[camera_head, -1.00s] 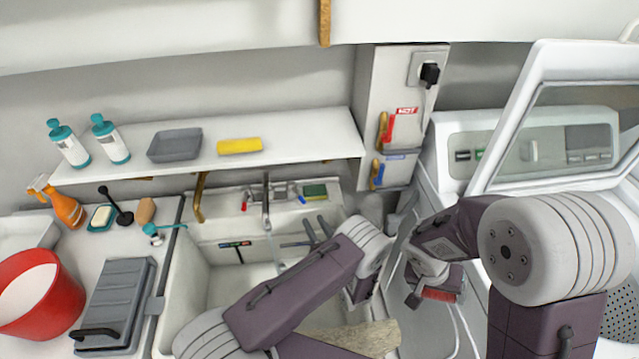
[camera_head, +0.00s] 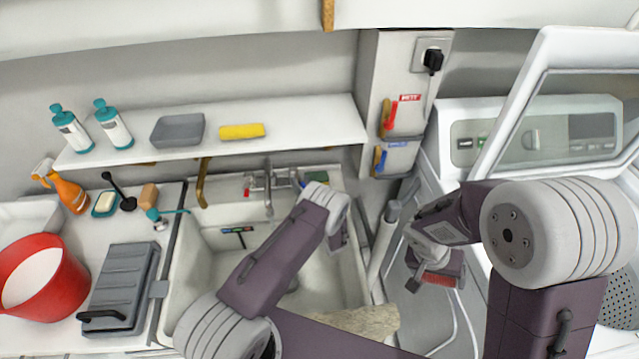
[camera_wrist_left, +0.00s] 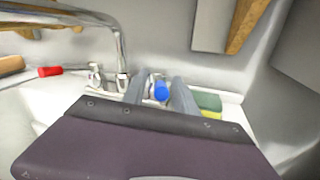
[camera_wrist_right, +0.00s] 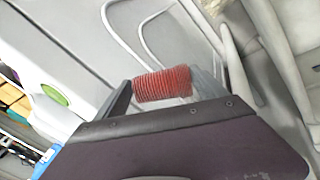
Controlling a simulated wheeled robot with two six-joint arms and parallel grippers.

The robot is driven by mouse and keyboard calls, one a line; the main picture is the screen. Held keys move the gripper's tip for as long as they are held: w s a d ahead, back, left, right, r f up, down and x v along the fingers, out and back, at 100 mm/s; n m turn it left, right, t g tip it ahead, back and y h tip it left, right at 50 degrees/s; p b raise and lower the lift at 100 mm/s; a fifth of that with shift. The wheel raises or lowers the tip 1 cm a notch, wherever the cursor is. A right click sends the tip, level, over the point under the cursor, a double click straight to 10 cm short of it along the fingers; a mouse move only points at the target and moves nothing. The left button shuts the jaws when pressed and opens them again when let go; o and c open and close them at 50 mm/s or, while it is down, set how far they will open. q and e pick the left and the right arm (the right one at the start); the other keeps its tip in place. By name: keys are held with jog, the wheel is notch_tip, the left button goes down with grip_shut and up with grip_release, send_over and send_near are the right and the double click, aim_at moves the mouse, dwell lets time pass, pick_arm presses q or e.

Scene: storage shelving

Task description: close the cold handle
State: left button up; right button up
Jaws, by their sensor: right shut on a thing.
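The blue cold handle (camera_wrist_left: 161,91) shows in the left wrist view, right of the metal tap (camera_wrist_left: 123,50). My left gripper (camera_wrist_left: 160,95) has its fingers on either side of this handle, with a visible gap; contact cannot be told. The red handle (camera_wrist_left: 50,71) is on the tap's other side. In the head view the tap (camera_head: 268,190) stands behind the sink, and my left arm mostly hides the left fingers. My right gripper (camera_wrist_right: 163,85) is shut on a red ribbed cylinder (camera_wrist_right: 163,83), right of the sink.
The white sink (camera_head: 205,270) lies below the tap. A green and yellow sponge (camera_wrist_left: 208,102) is right of the cold handle. A shelf (camera_head: 300,128) overhangs the tap. An open white machine door (camera_head: 550,100) stands right.

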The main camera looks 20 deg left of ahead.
pick_arm(q)
grip_shut()
dwell(1.4)
